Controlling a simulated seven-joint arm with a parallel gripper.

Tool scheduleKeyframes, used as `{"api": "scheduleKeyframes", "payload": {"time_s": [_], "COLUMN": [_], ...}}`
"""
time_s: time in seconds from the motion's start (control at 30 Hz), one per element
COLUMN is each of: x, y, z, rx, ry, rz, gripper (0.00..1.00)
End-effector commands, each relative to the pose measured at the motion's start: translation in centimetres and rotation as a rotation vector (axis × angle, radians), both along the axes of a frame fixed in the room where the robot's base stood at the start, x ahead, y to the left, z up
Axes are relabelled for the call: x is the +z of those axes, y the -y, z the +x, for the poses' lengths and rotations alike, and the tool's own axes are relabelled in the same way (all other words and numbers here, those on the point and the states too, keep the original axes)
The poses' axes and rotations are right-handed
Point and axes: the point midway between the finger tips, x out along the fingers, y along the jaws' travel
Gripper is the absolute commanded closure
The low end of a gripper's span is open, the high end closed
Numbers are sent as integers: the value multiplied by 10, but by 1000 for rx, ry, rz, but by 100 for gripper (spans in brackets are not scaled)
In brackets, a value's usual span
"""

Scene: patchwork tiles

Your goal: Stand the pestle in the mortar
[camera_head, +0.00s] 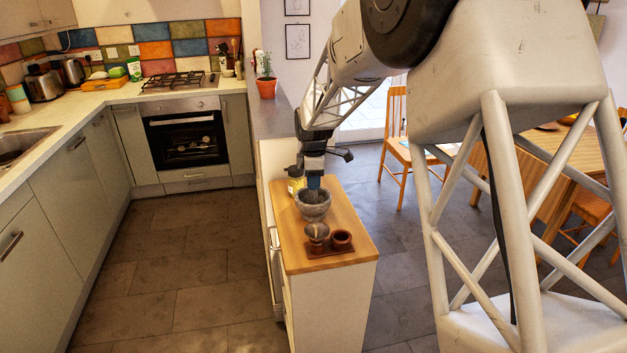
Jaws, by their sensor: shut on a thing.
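The grey stone mortar (313,212) stands upright on the wooden top of a small cabinet. My gripper (313,183) points down right over the mortar's mouth, its fingers at or just inside the rim. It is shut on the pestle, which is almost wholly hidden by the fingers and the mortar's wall. I cannot tell whether the pestle touches the mortar's bottom.
A brown tray (335,256) in front of the mortar holds a brown cup (342,239) and a greyish cup-like thing (317,232). A jar with a yellow label (296,182) stands close behind the mortar. The wooden top (355,215) is bare at right.

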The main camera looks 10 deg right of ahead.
Motion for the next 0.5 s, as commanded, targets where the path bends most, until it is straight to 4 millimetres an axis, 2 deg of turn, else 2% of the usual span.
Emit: {"api": "scheduleKeyframes", "payload": {"time_s": [0.03, 0.07, 0.23, 0.5], "x": [0, 0, 0, 0], "y": [0, 0, 0, 0], "z": [0, 0, 0, 0], "rx": [0, 0, 0, 0], "ry": [1, 1, 0, 0], "rz": [0, 0, 0, 0], "gripper": [100, 71, 46, 46]}}
